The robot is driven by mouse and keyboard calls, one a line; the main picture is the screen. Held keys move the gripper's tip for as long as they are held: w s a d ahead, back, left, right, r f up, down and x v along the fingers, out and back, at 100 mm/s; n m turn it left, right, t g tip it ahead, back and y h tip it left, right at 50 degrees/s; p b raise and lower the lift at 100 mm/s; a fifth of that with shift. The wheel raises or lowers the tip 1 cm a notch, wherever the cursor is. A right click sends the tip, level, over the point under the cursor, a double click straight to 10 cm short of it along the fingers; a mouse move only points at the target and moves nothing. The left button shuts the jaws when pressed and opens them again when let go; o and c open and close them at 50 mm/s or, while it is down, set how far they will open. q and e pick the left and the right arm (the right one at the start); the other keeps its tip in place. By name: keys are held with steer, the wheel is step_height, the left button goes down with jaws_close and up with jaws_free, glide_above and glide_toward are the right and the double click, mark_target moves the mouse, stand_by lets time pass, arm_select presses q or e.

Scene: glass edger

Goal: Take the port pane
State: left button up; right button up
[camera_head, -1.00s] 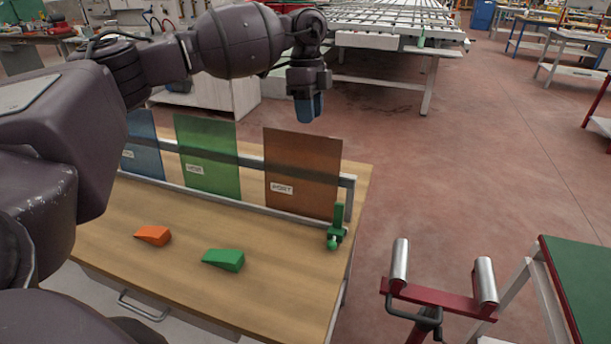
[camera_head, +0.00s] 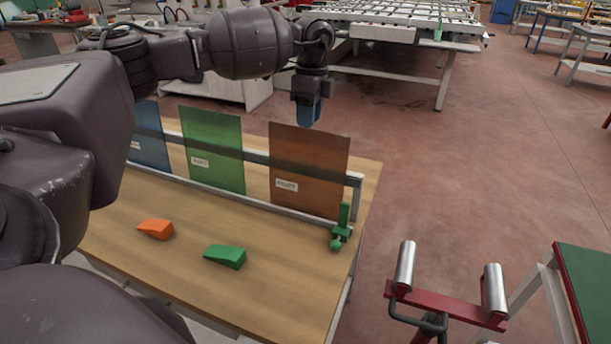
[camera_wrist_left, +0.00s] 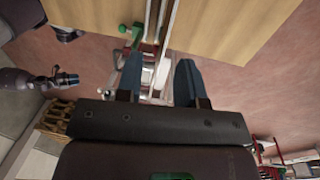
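Three panes stand upright in a rack on the wooden table: a blue one (camera_head: 151,140), a green one (camera_head: 213,150) and a brown one (camera_head: 318,165) at the right end. The brown pane carries a white label (camera_head: 287,184) that seems to read PORT, though it is blurred. My left gripper (camera_head: 308,118) hangs fingers-down just above the brown pane's top edge. In the wrist view its two blue fingers (camera_wrist_left: 157,82) are apart with nothing held between them. My right gripper (camera_wrist_left: 68,79) seems to show small at the left of the wrist view; its state is unclear.
The rack's metal rail (camera_head: 260,203) runs along the table (camera_head: 190,270). A green clamp (camera_head: 341,230) sits at its right end. An orange wedge (camera_head: 156,228) and a green wedge (camera_head: 225,256) lie in front. A red roller stand (camera_head: 450,303) and a green-topped table (camera_head: 590,285) stand right.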

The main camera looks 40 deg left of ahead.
mark_target(308, 131)
arm_select(q)
steer(key=f, duration=0.4)
steer(key=shift+s+f, duration=0.1)
steer(key=shift+s, duration=0.15)
jaws_close()
